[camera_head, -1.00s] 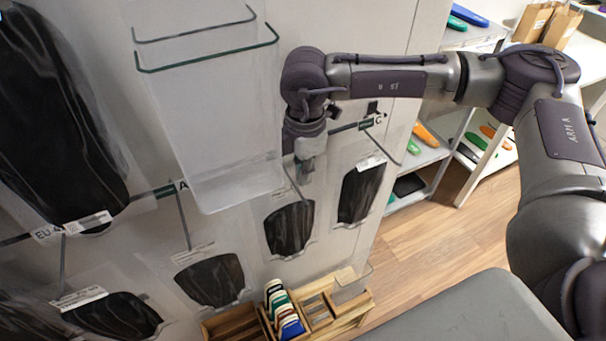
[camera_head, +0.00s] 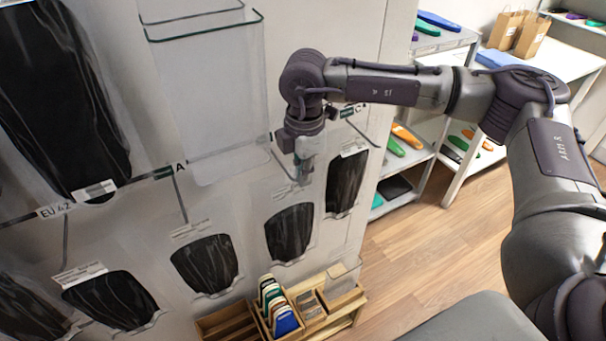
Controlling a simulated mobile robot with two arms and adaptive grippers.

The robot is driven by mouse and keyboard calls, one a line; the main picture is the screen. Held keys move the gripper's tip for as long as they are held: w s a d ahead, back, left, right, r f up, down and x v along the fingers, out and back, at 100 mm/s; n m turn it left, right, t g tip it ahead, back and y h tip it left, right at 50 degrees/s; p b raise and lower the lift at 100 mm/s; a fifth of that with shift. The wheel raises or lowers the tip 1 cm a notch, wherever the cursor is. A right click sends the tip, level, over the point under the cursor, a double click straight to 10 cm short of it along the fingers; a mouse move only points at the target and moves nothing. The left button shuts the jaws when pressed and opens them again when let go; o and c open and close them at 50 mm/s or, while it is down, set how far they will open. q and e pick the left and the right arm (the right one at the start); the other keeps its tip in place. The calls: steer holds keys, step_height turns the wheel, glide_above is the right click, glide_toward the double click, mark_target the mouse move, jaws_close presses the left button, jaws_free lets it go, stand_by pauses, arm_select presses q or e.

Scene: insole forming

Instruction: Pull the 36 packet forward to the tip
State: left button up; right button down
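Dark insole packets in clear sleeves hang from hooks on a light wall panel. One packet (camera_head: 290,232) hangs just below my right gripper (camera_head: 304,172); another packet (camera_head: 345,184) hangs to its right, and a third packet (camera_head: 204,264) to its lower left. I cannot read a 36 on any label, so I cannot tell which is the 36 packet. My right gripper points down in front of the panel, close to a hook. It is small and partly merged with the pale background, so its fingers and any contact are unclear. My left gripper is out of view.
A clear acrylic holder (camera_head: 212,90) projects from the panel left of my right gripper. A large packet (camera_head: 60,100) hangs far left near an EU 42 label. A wooden organiser (camera_head: 345,305) stands below. Shelves (camera_head: 405,160) with coloured insoles stand right, beyond open wooden floor.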

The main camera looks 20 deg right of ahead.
steer(key=c, duration=1.7)
jaws_free()
steer(key=shift+w, duration=0.1)
steer(key=shift+c, duration=0.2)
steer(key=o, duration=0.5)
steer(key=shift+r, duration=0.15)
steer(key=r, duration=1.1)
steer(key=shift+s+r, duration=0.2)
steer(key=shift+r, duration=0.2)
